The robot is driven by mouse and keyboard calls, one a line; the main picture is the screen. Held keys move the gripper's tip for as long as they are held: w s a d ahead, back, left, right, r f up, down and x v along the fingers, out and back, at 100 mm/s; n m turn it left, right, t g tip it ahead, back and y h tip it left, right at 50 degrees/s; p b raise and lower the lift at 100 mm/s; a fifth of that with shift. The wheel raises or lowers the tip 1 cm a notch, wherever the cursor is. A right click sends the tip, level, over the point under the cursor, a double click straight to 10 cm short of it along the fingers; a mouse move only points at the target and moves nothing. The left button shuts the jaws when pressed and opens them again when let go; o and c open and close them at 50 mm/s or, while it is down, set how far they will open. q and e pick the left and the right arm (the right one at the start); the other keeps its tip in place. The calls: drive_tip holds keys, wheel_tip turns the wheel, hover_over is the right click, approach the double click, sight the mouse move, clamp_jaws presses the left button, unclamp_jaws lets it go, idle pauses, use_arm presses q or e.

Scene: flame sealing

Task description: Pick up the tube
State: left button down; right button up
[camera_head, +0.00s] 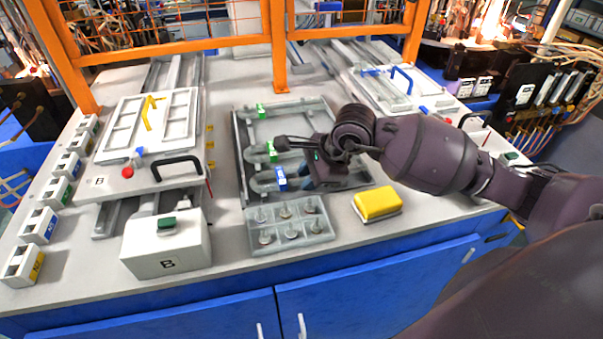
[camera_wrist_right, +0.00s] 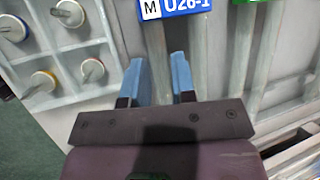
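A grey tube (camera_head: 262,186) with a curved end lies on the grey tray (camera_head: 240,135) in the middle of the bench. It carries a blue label (camera_head: 279,179); in the right wrist view the blue label (camera_wrist_right: 176,7) reads M U26-1. My right gripper (camera_head: 304,181) is over the tray, just right of the blue label. In the right wrist view the blue fingers of my right gripper (camera_wrist_right: 167,62) are apart, with nothing visibly clamped between them. The fingertips point toward the labelled tube; whether they touch it cannot be told. My left gripper is out of view.
More curved tube with a green label (camera_head: 272,151) lies behind. A rack of round plugs (camera_head: 290,239) and a yellow block (camera_head: 377,205) stand in front. An orange fence (camera_head: 180,47) stands behind.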

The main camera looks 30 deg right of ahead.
clamp_jaws()
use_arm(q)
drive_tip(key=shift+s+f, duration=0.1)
